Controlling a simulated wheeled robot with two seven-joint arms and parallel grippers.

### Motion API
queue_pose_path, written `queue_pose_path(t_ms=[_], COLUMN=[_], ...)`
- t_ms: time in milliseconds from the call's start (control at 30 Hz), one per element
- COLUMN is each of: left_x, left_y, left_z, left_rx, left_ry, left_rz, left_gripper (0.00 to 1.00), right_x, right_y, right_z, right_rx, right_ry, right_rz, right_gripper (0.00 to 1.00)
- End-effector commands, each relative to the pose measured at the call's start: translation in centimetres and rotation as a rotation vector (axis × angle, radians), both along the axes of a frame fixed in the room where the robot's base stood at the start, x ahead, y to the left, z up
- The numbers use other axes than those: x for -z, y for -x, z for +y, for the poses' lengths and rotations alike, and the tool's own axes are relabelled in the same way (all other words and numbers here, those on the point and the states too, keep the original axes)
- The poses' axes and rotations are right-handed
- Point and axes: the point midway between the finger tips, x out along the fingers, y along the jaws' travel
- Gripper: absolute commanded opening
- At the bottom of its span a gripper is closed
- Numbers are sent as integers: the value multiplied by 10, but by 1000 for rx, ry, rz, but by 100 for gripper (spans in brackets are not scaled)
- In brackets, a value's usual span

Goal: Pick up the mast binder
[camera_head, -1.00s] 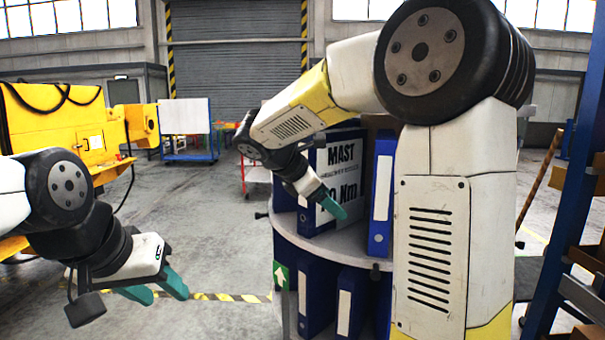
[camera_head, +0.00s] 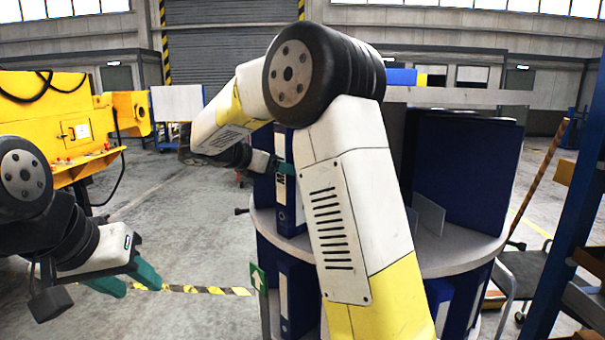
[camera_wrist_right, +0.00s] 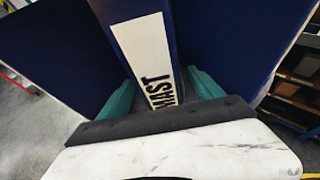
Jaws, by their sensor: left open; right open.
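The mast binder (camera_head: 287,205) is a blue binder with a white spine label. It stands upright on the upper tier of a round shelf in the head view, partly hidden by my right arm. In the right wrist view, its spine with "MAST" on the label (camera_wrist_right: 147,55) lies between the teal fingers of my right gripper (camera_wrist_right: 162,92). That gripper is open, with one finger on each side of the spine; whether they touch it I cannot tell. My left gripper (camera_head: 140,284) is open and empty, low at the left and away from the shelf.
A blue rack (camera_head: 565,200) stands at the right. Yellow machinery (camera_head: 60,120) stands at the left. The floor between machinery and shelf is clear.

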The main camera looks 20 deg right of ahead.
Motion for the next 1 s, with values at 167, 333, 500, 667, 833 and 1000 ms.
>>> queue_pose_path(t_ms=[167, 333, 500, 667, 833, 1000], left_x=[0, 0, 0, 0, 0, 0], left_y=[0, 0, 0, 0, 0, 0], left_z=[0, 0, 0, 0, 0, 0], left_rx=[0, 0, 0, 0, 0, 0], left_ry=[0, 0, 0, 0, 0, 0], left_rz=[0, 0, 0, 0, 0, 0], left_gripper=[43, 43, 43, 43, 43, 43], right_x=[10, 19, 20, 20, 20, 20], right_y=[-10, -21, -23, -23, -22, -22], right_z=[-17, -36, -39, -38, -38, -38], right_rx=[4, 3, 0, 0, 0, 0], right_ry=[0, 0, -1, -1, -1, -1], right_rz=[2, 0, 0, 0, 0, 0], right_gripper=[75, 75, 75, 58, 24, 0])
